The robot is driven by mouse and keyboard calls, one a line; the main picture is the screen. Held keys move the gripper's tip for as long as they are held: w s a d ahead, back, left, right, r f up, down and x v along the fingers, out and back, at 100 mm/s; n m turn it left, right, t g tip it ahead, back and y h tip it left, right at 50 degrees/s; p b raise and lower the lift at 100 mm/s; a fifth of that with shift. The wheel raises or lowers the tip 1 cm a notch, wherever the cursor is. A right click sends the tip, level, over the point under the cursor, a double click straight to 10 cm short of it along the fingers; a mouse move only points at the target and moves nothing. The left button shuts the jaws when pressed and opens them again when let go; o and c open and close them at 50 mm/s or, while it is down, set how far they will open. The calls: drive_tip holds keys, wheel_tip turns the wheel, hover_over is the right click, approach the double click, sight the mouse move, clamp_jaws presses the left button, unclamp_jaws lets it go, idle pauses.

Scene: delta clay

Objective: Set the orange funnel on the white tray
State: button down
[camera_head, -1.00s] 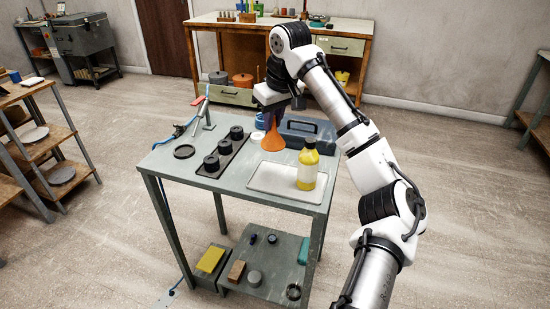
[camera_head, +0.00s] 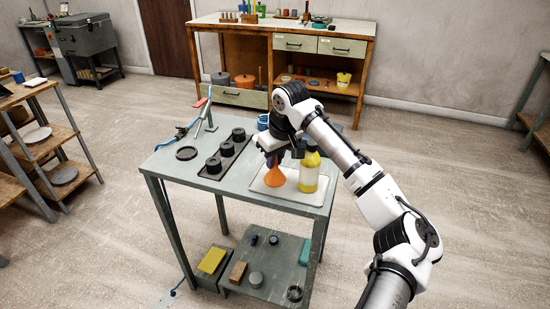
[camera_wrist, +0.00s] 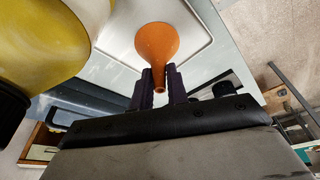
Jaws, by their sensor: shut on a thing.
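The orange funnel (camera_head: 275,178) is upright, wide end down, over the left part of the white tray (camera_head: 290,199) on the grey table. In the wrist view the funnel (camera_wrist: 157,45) has its narrow spout between the dark fingers of my gripper (camera_wrist: 159,84). My gripper (camera_head: 275,158) is shut on the spout from above. The white tray (camera_wrist: 118,35) lies beyond the funnel in the wrist view. I cannot tell whether the funnel's rim touches the tray or hangs just above it.
A yellow bottle (camera_head: 309,172) stands on the right part of the tray, close beside my gripper; it looms large in the wrist view (camera_wrist: 40,40). A dark rack with several black round pieces (camera_head: 225,158) stands left of the tray. A black ring (camera_head: 187,153) lies farther left.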

drive_tip(key=c, duration=1.4)
unclamp_jaws()
drive_tip(key=shift+o, duration=0.2)
